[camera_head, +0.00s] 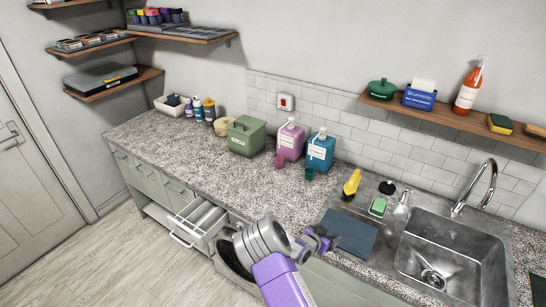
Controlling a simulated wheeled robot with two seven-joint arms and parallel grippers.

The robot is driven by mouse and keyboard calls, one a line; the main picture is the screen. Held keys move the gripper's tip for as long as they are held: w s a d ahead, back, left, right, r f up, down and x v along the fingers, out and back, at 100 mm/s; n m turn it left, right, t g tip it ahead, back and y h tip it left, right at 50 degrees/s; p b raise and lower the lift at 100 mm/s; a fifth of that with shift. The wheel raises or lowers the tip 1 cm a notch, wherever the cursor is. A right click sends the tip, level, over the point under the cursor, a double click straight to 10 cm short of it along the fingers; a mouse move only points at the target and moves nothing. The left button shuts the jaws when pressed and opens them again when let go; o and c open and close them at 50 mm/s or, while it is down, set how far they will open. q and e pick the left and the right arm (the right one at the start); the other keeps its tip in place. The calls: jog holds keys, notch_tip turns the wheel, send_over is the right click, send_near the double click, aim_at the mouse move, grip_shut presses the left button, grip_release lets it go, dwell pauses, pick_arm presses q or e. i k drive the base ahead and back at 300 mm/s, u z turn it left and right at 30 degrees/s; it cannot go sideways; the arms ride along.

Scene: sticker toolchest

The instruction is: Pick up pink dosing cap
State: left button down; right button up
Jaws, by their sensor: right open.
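The pink dosing cap (279,161) is a small dark pink cup on the granite counter, just in front of the pink jug (290,143) with a white label. A teal cap (308,174) stands to its right, in front of the teal jug (320,152). My right gripper (329,240) is open and appears empty, over the counter's front edge near the dark mat. It is well apart from the pink cap, in front and to the right of it. My left gripper is not in view.
A green box (246,136) stands left of the pink jug. A dark mat (350,233), yellow bottle (352,183) and sink (455,255) lie to the right. An open drawer (197,220) juts out below the counter (180,150). The counter in front of the caps is clear.

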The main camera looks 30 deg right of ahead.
aim_at(279, 160)
jog(key=i, duration=1.65)
